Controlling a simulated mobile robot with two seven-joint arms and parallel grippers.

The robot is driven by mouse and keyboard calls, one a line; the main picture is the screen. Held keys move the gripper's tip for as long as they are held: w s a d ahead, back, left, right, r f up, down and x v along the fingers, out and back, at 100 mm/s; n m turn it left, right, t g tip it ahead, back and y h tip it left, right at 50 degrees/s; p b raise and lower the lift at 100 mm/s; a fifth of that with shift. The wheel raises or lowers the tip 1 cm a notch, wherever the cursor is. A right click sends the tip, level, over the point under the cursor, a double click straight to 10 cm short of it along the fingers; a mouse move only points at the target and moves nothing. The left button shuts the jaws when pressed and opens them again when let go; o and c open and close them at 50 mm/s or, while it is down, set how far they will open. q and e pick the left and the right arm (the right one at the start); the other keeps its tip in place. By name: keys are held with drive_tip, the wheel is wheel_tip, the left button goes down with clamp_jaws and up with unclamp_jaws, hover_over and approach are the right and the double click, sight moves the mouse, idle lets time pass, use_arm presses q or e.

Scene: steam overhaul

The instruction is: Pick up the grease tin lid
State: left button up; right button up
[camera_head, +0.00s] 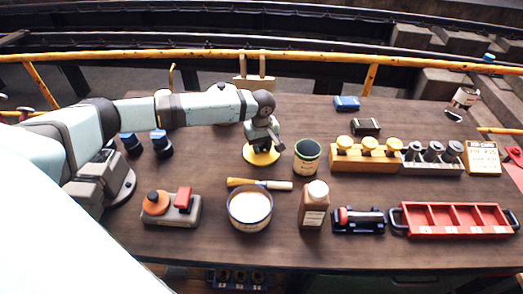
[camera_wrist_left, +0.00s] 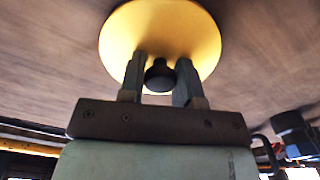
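The grease tin lid (camera_head: 259,158) is a round yellow disc with a dark knob in the middle. It is at the centre of the bench in the head view, under my left gripper (camera_head: 262,146). In the left wrist view the lid (camera_wrist_left: 195,32) fills the upper middle. The fingers of my left gripper (camera_wrist_left: 160,75) stand on both sides of its dark knob (camera_wrist_left: 160,77) and look closed on it. I cannot tell whether the lid touches the bench. An open round tin (camera_head: 250,223) with pale contents is in front of the lid. My right gripper is not in view.
A brush (camera_head: 260,184) lies between lid and tin. A green cup (camera_head: 307,157) and brown bottle (camera_head: 313,209) stand to the right. Further right are a wooden block with yellow-topped pieces (camera_head: 365,157) and a red tray (camera_head: 455,233). The bench (camera_head: 205,160) left of the lid is clear.

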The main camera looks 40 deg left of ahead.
use_arm(q)
drive_tip(key=shift+c, duration=1.4)
drive_tip(key=shift+r, duration=0.15)
